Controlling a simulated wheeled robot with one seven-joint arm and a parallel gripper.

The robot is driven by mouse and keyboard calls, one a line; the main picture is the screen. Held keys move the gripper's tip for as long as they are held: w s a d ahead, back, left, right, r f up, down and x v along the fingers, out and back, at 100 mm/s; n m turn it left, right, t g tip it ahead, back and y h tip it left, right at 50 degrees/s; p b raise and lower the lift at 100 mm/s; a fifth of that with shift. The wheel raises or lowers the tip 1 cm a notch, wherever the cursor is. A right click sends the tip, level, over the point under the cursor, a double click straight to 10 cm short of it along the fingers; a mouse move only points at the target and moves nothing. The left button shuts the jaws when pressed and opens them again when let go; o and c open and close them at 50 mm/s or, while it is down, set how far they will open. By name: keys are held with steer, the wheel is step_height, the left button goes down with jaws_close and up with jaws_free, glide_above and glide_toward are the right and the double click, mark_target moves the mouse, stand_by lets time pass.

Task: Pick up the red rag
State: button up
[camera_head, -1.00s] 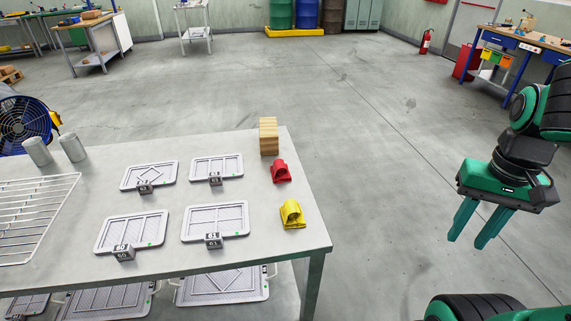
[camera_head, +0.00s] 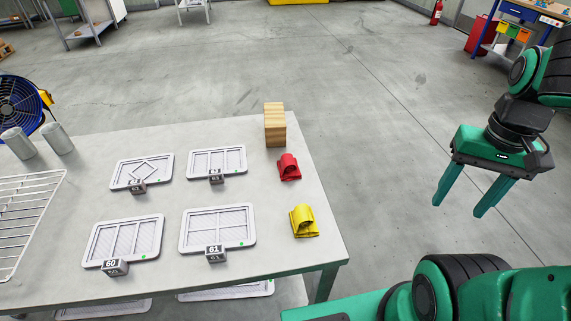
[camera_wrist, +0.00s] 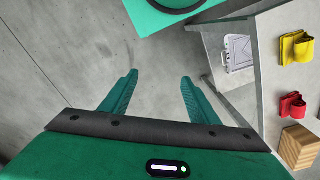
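The red rag (camera_head: 288,167) lies folded near the right edge of the grey table (camera_head: 150,285), between a wooden block and a yellow rag (camera_head: 303,221). In the wrist view the red rag (camera_wrist: 293,106) is at the right, between the yellow rag (camera_wrist: 296,47) and the wooden block. My gripper (camera_head: 458,198) is off the table to its right, above the floor, well apart from the rag. Its two fingers are spread with nothing between them; they also show in the wrist view (camera_wrist: 158,92).
The wooden block (camera_head: 275,125) stands at the table's back right corner, behind the red rag. Several grey trays (camera_head: 217,162) with small number blocks lie left of the rags. A wire rack (camera_head: 25,215) and two metal cylinders (camera_head: 57,138) are at the left. Floor right of the table is clear.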

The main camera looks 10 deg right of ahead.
steer(key=m+y, duration=1.2)
steer(key=y, duration=0.2)
glide_toward(289, 158)
steer(key=x, duration=1)
steer(key=shift+f, duration=0.35)
